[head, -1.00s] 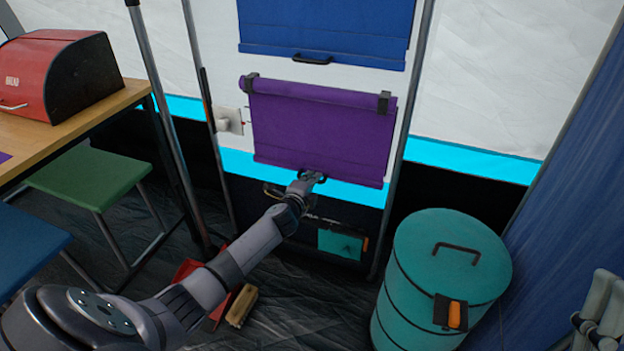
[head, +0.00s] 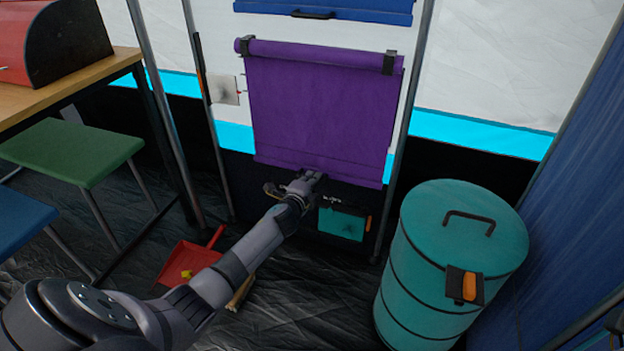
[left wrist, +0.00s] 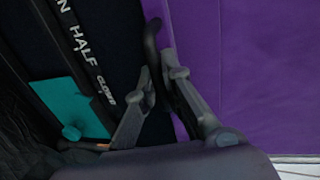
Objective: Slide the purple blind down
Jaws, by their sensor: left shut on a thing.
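The purple blind (head: 322,112) hangs from its roller between two dark brackets, unrolled over the white panel and the dark strip below. Its bottom bar lies just above my left gripper (head: 312,176). My left gripper is shut on the blind's dark handle (left wrist: 152,42) at the lower edge; the gripper covers most of the handle in the head view. In the left wrist view, my left gripper's fingers (left wrist: 158,72) are around the handle beside the purple cloth (left wrist: 245,75).
A blue blind (head: 350,8) hangs above. A teal bin (head: 435,270) stands at the right. A green stool (head: 70,150) and a table (head: 75,85) with a red bread box (head: 65,40) are at the left. A red dustpan (head: 187,262) lies on the floor.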

